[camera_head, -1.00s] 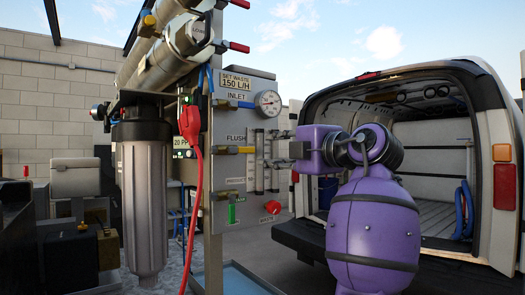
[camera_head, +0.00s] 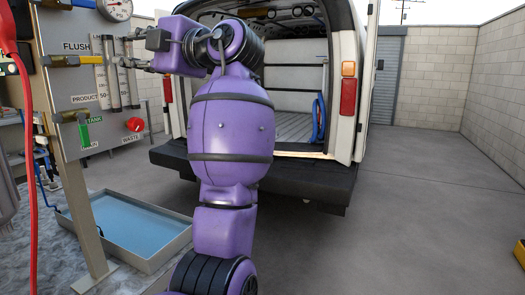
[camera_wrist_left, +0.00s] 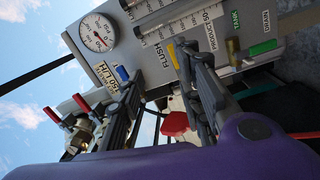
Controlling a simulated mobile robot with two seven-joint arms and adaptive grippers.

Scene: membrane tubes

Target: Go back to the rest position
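My left gripper (camera_head: 124,51) is at the end of the purple arm, in front of the right side of the grey control panel (camera_head: 62,20), near the flow tubes (camera_head: 114,74). In the left wrist view its two fingers (camera_wrist_left: 163,62) are spread apart with nothing held between them. They point at the panel, around the FLUSH label (camera_wrist_left: 165,57) and the yellow handle (camera_wrist_left: 173,56). I cannot tell the exact gap to the panel. My right gripper is in neither view.
A red WASTE knob (camera_head: 135,125) sits low on the panel. A red cable (camera_head: 32,170) hangs at far left. A shallow blue tray (camera_head: 182,240) lies on the ground below. A van's rear bumper (camera_head: 320,180) stands behind the arm.

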